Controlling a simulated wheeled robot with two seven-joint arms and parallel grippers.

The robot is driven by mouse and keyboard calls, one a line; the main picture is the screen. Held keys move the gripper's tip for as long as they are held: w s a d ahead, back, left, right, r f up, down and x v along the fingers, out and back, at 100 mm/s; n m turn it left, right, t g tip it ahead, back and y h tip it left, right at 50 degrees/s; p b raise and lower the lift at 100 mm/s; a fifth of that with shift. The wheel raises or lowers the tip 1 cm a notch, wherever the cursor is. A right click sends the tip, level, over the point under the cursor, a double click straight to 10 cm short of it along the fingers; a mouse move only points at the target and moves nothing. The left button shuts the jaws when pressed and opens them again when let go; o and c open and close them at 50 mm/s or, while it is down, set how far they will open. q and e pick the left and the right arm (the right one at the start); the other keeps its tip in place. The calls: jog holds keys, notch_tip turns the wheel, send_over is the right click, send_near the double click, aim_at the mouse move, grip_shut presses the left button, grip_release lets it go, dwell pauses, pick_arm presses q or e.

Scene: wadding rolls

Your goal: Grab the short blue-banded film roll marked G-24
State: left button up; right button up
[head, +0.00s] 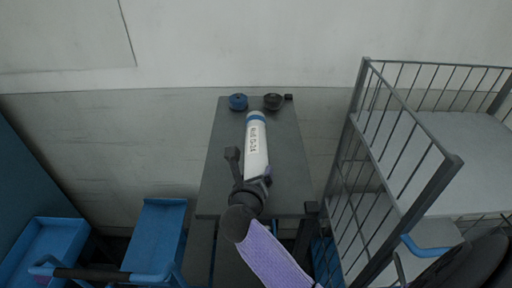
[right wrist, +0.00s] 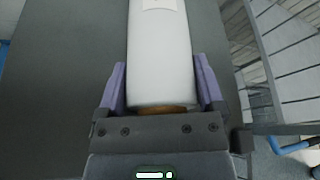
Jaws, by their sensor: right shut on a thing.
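A white film roll (head: 256,145) with a blue band at its far end lies lengthwise on the dark grey table (head: 218,165). A white label with dark marks is on it, too small to read surely. My right gripper (head: 257,180) is at the roll's near end. In the right wrist view the gripper (right wrist: 162,85) has one purple finger on each side of the white roll (right wrist: 160,60), shut on it. The brownish core end shows at the palm. The blue band is out of the wrist view. My left gripper is not in view.
A blue tape roll (head: 238,102) and a black roll (head: 273,101) stand at the table's far edge. A grey wire-sided cart (head: 440,180) stands close on the right. Blue trays (head: 157,235) are at the lower left. The table is bare beside the white roll.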

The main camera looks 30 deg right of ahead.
grip_shut()
